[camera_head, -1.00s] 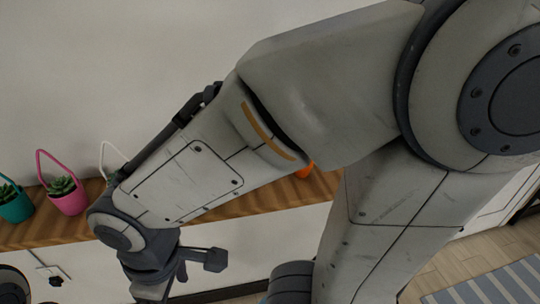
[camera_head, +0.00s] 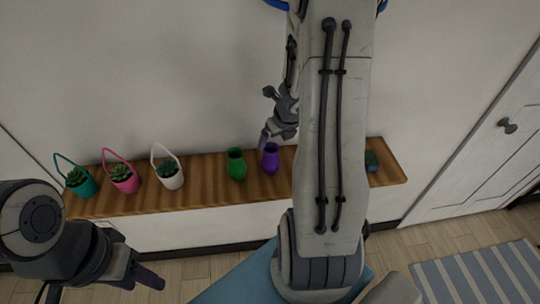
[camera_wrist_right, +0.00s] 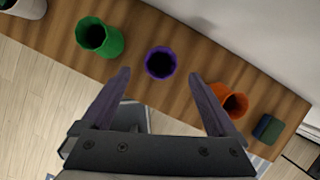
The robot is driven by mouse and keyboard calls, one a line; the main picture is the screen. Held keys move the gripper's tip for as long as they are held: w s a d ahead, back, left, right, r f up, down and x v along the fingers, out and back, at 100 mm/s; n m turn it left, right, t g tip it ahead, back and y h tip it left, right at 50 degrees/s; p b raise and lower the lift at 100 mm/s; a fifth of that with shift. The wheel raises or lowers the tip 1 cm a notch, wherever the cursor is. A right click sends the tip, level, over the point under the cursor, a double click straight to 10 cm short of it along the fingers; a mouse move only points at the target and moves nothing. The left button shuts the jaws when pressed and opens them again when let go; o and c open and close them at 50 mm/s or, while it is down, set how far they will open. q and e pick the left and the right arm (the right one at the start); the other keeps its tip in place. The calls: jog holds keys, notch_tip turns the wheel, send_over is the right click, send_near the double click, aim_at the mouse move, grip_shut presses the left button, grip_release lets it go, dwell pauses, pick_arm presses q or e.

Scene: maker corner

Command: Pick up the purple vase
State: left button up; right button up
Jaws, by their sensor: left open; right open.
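The purple vase (camera_head: 270,160) stands upright on the wooden shelf (camera_head: 210,190), right of a green vase (camera_head: 236,165). In the right wrist view, the purple vase's open mouth (camera_wrist_right: 160,63) faces the camera, just beyond the two fingertips and centred between them. My right gripper (camera_wrist_right: 160,75) is open and empty, above and apart from the vase. In the head view it shows beside my arm, above the vase. My left gripper (camera_head: 100,284) is open at the lower left, low in front of the shelf and away from the vase.
An orange vase (camera_wrist_right: 231,101) and a small dark green and blue object (camera_wrist_right: 268,129) lie to the right of the purple vase. White (camera_head: 168,174), pink (camera_head: 124,180) and teal (camera_head: 80,183) handled pots with plants stand at the shelf's left. The wall rises close behind.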

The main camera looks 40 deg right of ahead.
aim_at(273, 145)
jog(key=b+x, duration=0.1)
jog(key=x, duration=0.2)
jog(key=shift+f+b, duration=0.3)
jog(key=shift+b, duration=0.05)
jog(key=b+x, duration=0.3)
jog(key=x, duration=0.3)
jog(key=shift+w, duration=0.1)
jog(key=shift+c, duration=0.3)
jog(key=c, duration=1.4)
